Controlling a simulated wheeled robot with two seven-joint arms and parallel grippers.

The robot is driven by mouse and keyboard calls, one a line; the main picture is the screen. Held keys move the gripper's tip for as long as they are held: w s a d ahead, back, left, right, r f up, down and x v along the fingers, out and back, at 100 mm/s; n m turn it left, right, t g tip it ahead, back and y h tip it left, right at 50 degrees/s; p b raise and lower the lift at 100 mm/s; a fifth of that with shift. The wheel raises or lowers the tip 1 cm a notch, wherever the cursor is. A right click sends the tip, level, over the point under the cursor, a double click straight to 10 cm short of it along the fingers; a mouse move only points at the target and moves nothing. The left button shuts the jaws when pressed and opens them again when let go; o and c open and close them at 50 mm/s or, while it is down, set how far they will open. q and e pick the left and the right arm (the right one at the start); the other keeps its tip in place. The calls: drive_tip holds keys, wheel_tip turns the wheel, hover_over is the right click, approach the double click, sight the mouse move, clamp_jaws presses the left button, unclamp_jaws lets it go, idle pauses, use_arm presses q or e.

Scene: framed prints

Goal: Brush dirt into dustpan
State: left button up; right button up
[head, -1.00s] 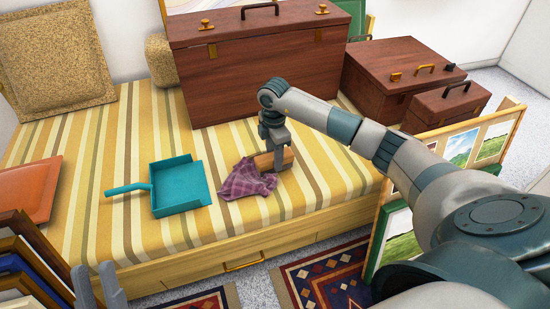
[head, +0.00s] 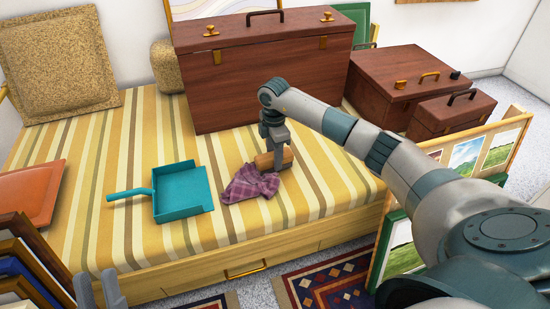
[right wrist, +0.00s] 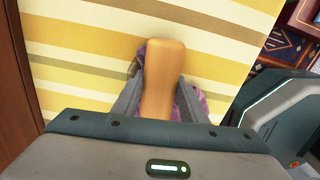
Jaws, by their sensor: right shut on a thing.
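A teal dustpan (head: 181,193) lies on the striped bed (head: 110,225), its handle pointing left. A crumpled purple checked cloth (head: 250,185) lies just right of it, apart from it. My right gripper (head: 275,151) is shut on a tan wooden brush handle (head: 264,163) right behind the cloth. The right wrist view shows the handle (right wrist: 164,65) between the fingers, with purple cloth (right wrist: 199,101) partly hidden beneath. The brush's bristles are hidden. I cannot make out loose dirt. My left gripper (head: 99,286) is at the lower left, fingers apart and empty.
A large brown chest (head: 262,75) stands behind the brush, with smaller cases (head: 400,85) to the right. An orange cushion (head: 32,193) and stacked frames (head: 30,265) are at left. Framed prints (head: 465,155) stand at right.

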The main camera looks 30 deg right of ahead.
drive_tip(key=shift+w+d+b, duration=0.15)
drive_tip(key=shift+w+b, duration=0.1)
drive_tip(key=shift+w, duration=0.45)
drive_tip(key=shift+w+d+b, duration=0.15)
drive_tip(key=shift+w+b, duration=0.05)
drive_tip(key=shift+w, duration=0.45)
drive_tip(key=shift+w+d+f+b, duration=0.1)
drive_tip(key=shift+w+d+b, duration=0.1)
drive_tip(key=shift+w+b, duration=0.45)
drive_tip(key=shift+w+d+b, duration=0.2)
drive_tip(key=shift+w+b, duration=0.05)
drive_tip(key=shift+w, duration=0.8)
drive_tip(key=shift+w+a+p, duration=0.1)
drive_tip(key=shift+a+p, duration=0.25)
drive_tip(key=shift+a, duration=0.15)
drive_tip(key=shift+w+a, duration=0.1)
drive_tip(key=shift+a, duration=0.4)
